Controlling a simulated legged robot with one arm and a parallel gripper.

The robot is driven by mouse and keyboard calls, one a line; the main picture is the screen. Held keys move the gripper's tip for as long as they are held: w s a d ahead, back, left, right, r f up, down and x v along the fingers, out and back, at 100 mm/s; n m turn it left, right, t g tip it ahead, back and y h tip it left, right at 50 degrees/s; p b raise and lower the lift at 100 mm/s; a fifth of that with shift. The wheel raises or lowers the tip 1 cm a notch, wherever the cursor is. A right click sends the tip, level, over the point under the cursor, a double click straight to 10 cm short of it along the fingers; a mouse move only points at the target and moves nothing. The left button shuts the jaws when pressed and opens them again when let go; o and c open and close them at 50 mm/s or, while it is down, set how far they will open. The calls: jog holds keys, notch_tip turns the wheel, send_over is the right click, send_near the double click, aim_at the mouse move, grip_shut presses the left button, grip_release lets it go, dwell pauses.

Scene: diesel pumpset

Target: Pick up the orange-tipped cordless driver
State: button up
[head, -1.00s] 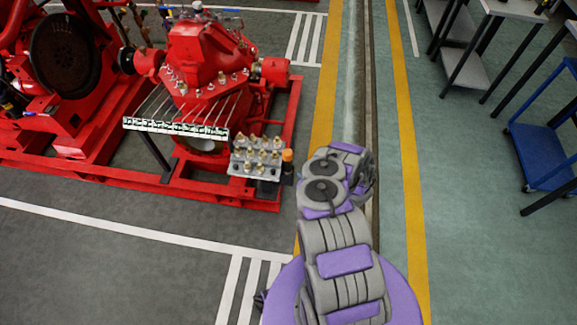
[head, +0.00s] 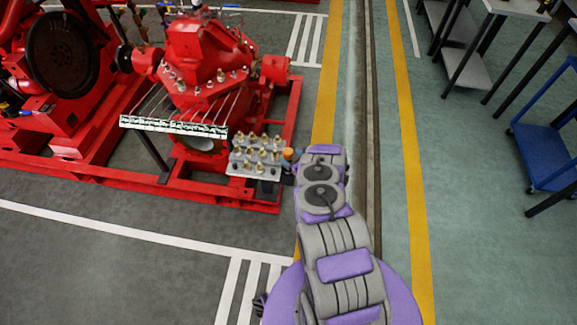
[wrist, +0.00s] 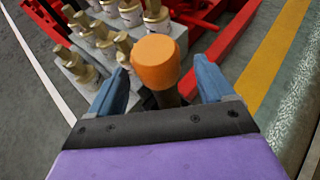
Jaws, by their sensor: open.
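The orange-tipped driver (wrist: 157,62) stands in the wrist view with its orange end up and a dark shaft below it. Its orange tip also shows in the head view (head: 288,153), at the right edge of the grey fitting block. My gripper (wrist: 165,82) is open, with one blue finger on each side of the driver. The orange end lies between the fingers, with a visible gap on both sides. The driver's lower part is hidden behind my gripper's dark bar. In the head view my arm hides most of my gripper.
The grey block (head: 240,170) with several brass fittings stands close beside the driver. A white-and-green strip (head: 175,127) and the red pumpset (head: 205,75) are behind it. Open floor lies in front. A blue cart (head: 545,155) stands far right.

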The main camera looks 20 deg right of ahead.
jog(key=shift+w+a, duration=0.3)
jog(key=shift+d+f, duration=0.1)
jog(key=shift+d, duration=0.25)
jog(key=c, duration=0.5)
jog(key=shift+a, duration=0.25)
jog(key=c, duration=0.6)
jog(key=shift+d, duration=0.15)
grip_shut()
